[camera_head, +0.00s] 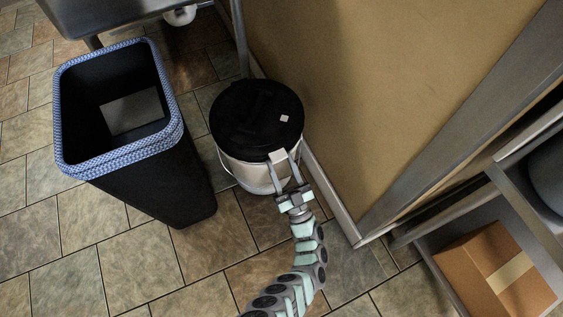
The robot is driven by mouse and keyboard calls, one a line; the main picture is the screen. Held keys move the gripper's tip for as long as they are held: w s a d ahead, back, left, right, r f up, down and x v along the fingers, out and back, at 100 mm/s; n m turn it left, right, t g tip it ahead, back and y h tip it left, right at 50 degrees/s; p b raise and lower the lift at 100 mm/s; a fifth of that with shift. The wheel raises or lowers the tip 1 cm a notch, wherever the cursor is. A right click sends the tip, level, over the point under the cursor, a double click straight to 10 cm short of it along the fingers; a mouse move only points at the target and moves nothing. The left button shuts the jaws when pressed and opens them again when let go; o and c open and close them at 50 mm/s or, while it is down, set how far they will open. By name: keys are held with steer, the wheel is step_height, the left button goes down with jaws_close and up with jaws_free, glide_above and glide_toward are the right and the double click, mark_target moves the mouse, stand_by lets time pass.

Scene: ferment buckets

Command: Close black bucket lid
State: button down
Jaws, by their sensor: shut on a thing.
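The black round lid (250,112) lies over the top of a pale bucket (236,172) on the tiled floor, with a small white square on its right part. The lid looks roughly level; I cannot tell whether its rim is pressed down all round. My gripper (283,157) reaches in from below and is shut at the lid's front right edge, on the lid rim. The fingers hide the rim there and part of the bucket's wall. A thin handle shows low around the bucket's front.
A tall black bin (150,180) with a blue-and-white liner edge stands open just left of the bucket. A tan wall (380,90) is close behind on the right. A cardboard box (490,275) sits on a shelf at lower right. The floor in front is clear.

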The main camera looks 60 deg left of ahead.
steer(key=shift+f, duration=0.45)
steer(key=c, duration=1.1)
jaws_free()
steer(key=shift+c, duration=0.2)
steer(key=o, duration=0.3)
steer(key=shift+d+r, duration=0.1)
steer(key=shift+d, duration=0.05)
steer(key=shift+o, duration=0.6)
steer(key=shift+r, duration=0.2)
